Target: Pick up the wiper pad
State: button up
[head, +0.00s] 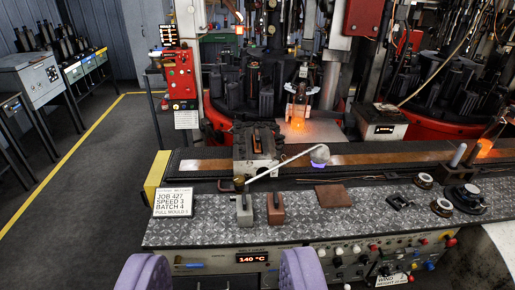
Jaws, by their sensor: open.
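A flat brown square (333,196) lies on the metal tread-plate bench top (390,222), right of centre; it looks like the wiper pad, though I cannot be certain. My gripper (224,268) shows as two purple rounded fingers at the bottom edge, wide apart. It is open, with nothing visible between the fingers. It is in front of the bench, below and left of the brown square in the picture, and apart from it.
A grey block (244,213) and a brown block (276,210) stand left of the square. Several round dark parts (442,208) lie at right. A sign (173,202) stands at left. Glowing machinery (297,124) is behind.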

aim_at(257, 146)
jog(key=i+j+z, duration=0.15)
jog(key=i, duration=0.25)
jog(key=i+j+z, duration=0.2)
jog(key=i, duration=0.2)
jog(key=i+j+z, duration=0.15)
jog(key=i, duration=0.2)
jog(key=i+j+z, duration=0.15)
jog(key=i, duration=0.4)
jog(key=i+j+z, duration=0.1)
jog(key=i+j, duration=0.25)
jog(key=i, duration=0.15)
